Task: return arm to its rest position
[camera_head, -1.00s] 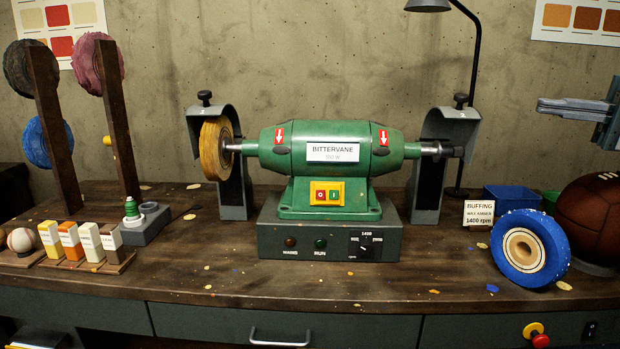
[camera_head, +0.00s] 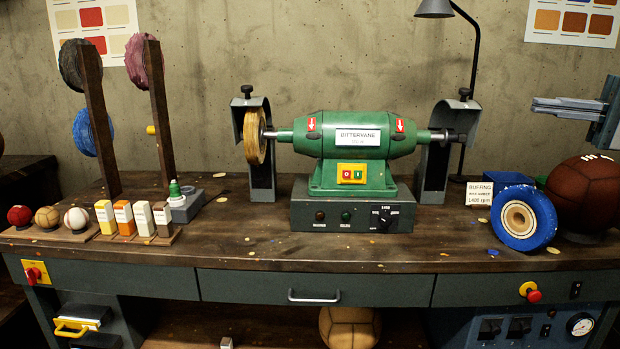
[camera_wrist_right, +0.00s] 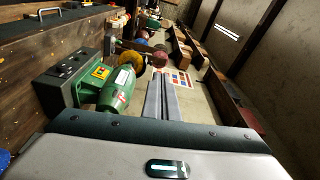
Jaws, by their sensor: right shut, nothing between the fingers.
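My right gripper (camera_head: 570,107) comes in from the right edge of the head view, in the air above the brown ball. Its fingers are together and nothing shows between them. In the right wrist view its closed fingers (camera_wrist_right: 163,100) extend away from the camera, apart from the green buffing machine (camera_wrist_right: 117,90). My left gripper is not in view. The green buffing machine (camera_head: 352,150) stands on the bench with a yellow wheel (camera_head: 254,137) on its left spindle; its right spindle is bare.
A blue wheel (camera_head: 522,218) leans at the right, beside the large brown ball (camera_head: 583,190). Small balls (camera_head: 47,217) and labelled bars (camera_head: 125,217) line the left front. A lamp (camera_head: 474,80) stands behind the machine. The front middle of the bench top (camera_head: 340,252) is mostly clear.

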